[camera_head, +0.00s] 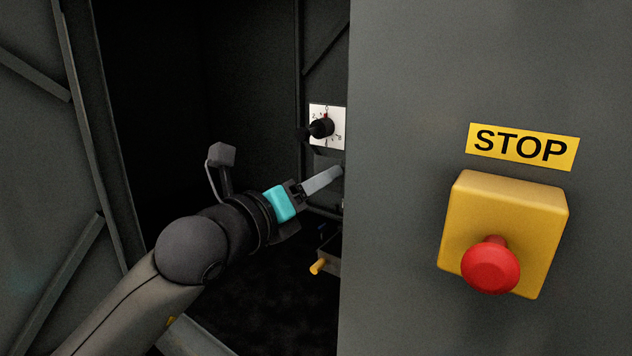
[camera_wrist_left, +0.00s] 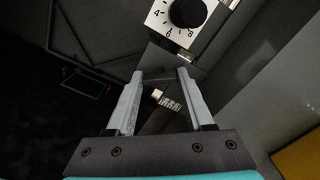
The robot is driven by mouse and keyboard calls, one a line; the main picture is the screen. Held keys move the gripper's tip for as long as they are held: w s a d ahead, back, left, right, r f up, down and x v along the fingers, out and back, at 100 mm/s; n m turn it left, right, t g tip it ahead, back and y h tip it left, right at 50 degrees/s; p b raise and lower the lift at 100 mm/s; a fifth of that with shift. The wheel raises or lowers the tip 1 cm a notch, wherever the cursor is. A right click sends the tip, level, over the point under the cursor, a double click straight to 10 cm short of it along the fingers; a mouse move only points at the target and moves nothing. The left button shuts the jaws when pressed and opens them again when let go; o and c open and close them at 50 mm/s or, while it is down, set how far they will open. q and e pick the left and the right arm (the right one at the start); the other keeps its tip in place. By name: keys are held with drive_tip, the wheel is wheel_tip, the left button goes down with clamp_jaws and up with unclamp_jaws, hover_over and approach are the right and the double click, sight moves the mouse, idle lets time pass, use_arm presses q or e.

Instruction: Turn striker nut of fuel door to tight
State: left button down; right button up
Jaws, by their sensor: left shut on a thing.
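My left gripper (camera_head: 338,172) reaches into the open dark enclosure, its fingertips at the edge of the grey panel. In the left wrist view its two grey fingers (camera_wrist_left: 160,76) stand apart with a small dark fitting between them. A ribbed, light-tipped piece (camera_wrist_left: 170,103), which looks like the striker nut on its stud, shows between the fingers. The gripper is shut on it, though the contact itself is too dark to see clearly. In the head view the nut is hidden by the fingers and panel edge. I cannot make out the fuel door for certain. My right gripper is not in view.
A white dial plate (camera_head: 338,113) with a black knob (camera_head: 321,128) is just above the fingers. A yellow box (camera_head: 545,215) with a red stop button (camera_head: 490,265) is on the grey panel (camera_head: 400,80) at right. A yellow-ended handle (camera_head: 317,267) sits low inside.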

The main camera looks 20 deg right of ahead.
use_arm(q)
drive_tip(key=m+b, duration=2.2)
drive_tip(key=m, duration=0.2)
drive_tip(key=shift+m+b, duration=0.3)
drive_tip(key=shift+m, duration=0.1)
idle(0.7)
